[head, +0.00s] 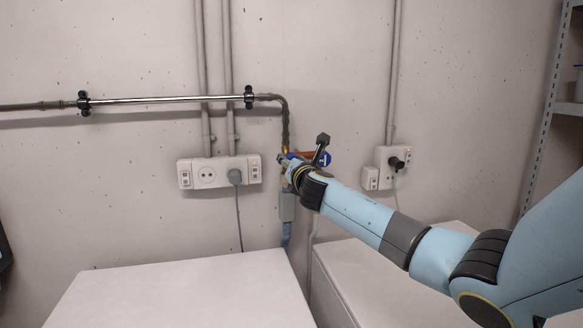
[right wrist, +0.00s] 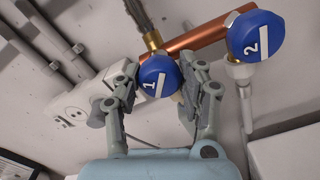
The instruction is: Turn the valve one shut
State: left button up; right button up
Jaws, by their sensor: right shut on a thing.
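Valve one is a round blue knob marked "1" (right wrist: 158,76) with a white bar; it sits on the pipework below a brass fitting in the right wrist view. My right gripper (right wrist: 159,84) has a finger on each side of this knob and is shut on it. In the head view my right gripper (head: 290,168) is at the wall below the pipe bend, and mostly hides valve one. A second blue knob marked "2" (right wrist: 256,36) is to the right of valve one in the right wrist view, apart from the fingers. My left gripper is out of view.
A copper pipe (right wrist: 210,33) joins the two valves. A socket strip (head: 215,172) is on the wall to the left, another socket (head: 393,165) to the right. Two white front-loader tops (head: 190,292) (head: 350,270) are below. A metal shelf (head: 545,115) stands at far right.

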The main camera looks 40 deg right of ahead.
jog(key=m+b, duration=0.1)
jog(key=m, duration=0.1)
jog(key=m+b, duration=0.1)
jog(key=m, duration=0.2)
jog(key=shift+f+m, duration=0.2)
jog(key=shift+m, duration=0.1)
jog(key=m+b, duration=0.2)
jog(key=m, duration=0.2)
jog(key=shift+m+b, duration=0.3)
jog(key=o, duration=1.2)
jog(key=shift+r, duration=0.15)
jog(key=shift+s, duration=0.1)
jog(key=v, duration=1.2)
